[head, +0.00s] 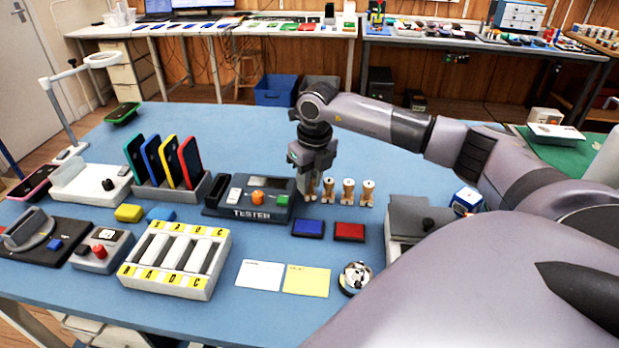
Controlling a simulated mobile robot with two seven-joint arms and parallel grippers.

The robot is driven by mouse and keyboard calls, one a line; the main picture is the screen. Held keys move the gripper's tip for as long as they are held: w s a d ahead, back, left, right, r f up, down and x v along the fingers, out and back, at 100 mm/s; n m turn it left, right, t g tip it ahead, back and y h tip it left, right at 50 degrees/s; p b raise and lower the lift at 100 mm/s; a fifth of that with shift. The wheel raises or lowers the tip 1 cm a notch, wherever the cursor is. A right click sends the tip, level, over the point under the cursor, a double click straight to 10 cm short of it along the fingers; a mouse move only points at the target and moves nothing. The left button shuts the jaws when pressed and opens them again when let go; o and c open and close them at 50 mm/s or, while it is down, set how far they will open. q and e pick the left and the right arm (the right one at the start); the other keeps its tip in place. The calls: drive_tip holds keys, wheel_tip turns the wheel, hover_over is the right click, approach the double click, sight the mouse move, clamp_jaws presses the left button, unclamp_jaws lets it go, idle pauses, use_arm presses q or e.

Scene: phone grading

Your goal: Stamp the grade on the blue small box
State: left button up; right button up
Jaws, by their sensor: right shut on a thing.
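My right gripper (311,180) points down behind the ink pads, at the left end of a row of wooden stamps. It is shut on a stamp (312,194), which is mostly hidden by the fingers. Other wooden stamps (348,191) stand upright just right of it. A blue ink pad (308,229) and a red ink pad (349,232) lie in front of the stamps. A small blue box (466,201) with a pale marking sits at the right, beside my right arm and partly hidden. My left gripper is out of view.
A dark tester (250,198) stands left of the gripper. A grey device (408,217) stands right of the stamps. White and yellow cards (306,281) and a round metal item (354,277) lie in front. Phones stand in a rack (170,190). Blue table surface behind the tester is clear.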

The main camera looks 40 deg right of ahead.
drive_tip(key=shift+f, duration=0.15)
drive_tip(key=o, duration=0.9)
drive_tip(key=shift+a, duration=0.1)
drive_tip(key=r, duration=0.5)
drive_tip(key=s+r, duration=0.1)
drive_tip(key=r, duration=0.1)
drive_tip(key=shift+r, duration=0.15)
